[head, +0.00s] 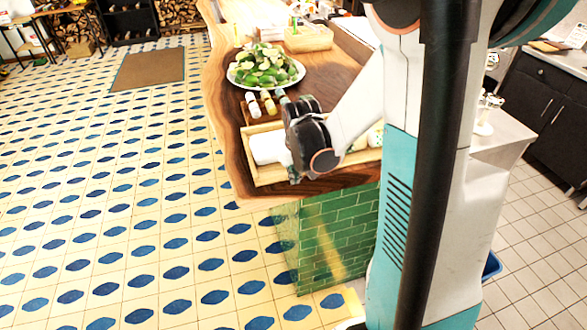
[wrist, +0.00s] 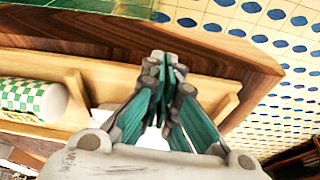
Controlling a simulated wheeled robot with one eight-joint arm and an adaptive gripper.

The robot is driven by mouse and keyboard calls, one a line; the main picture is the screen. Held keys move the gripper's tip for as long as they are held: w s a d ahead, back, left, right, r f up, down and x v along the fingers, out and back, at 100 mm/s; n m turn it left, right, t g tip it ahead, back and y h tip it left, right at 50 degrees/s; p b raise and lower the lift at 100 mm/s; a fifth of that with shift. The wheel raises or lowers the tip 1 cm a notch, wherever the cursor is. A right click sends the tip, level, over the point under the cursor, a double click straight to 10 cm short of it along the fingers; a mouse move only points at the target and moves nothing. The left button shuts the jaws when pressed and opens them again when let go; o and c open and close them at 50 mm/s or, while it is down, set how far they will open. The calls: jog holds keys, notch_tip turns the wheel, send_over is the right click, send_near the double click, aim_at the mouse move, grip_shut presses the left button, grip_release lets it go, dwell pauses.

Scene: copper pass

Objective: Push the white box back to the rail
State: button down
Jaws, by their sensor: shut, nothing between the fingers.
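My gripper (wrist: 165,65) is shut and empty in the wrist view, its teal fingers together over the near wall of a wooden tray (wrist: 217,85). In the head view my wrist hangs over the same tray (head: 263,179) and the fingers are mostly hidden. A white shape (head: 268,148) lies at the tray's left end beside my wrist; I cannot tell for sure whether it is the white box. In the wrist view a little white (wrist: 150,140) shows behind the fingers, mostly covered. I cannot make out any touch. No rail is clearly identifiable.
A green-and-white checkered roll (wrist: 32,98) lies in the tray. Small bottles (head: 268,101) stand behind it, with a plate of green and pale food (head: 265,72) and a shallow container (head: 309,39) farther back. The wooden counter (head: 232,130) ends at the left; tiled floor beyond is clear.

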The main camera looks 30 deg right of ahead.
aim_at(267, 160)
jog(key=shift+w+d+r, duration=0.1)
jog(key=shift+w+d, duration=0.2)
jog(key=shift+w, duration=0.5)
jog(key=shift+w+d, duration=0.25)
jog(key=shift+w, duration=0.5)
jog(key=w+d, duration=0.1)
jog(key=w, duration=0.1)
jog(key=w+d+b, duration=0.1)
jog(key=w, duration=0.4)
jog(key=shift+w+d, duration=0.3)
jog(key=shift+d, duration=0.1)
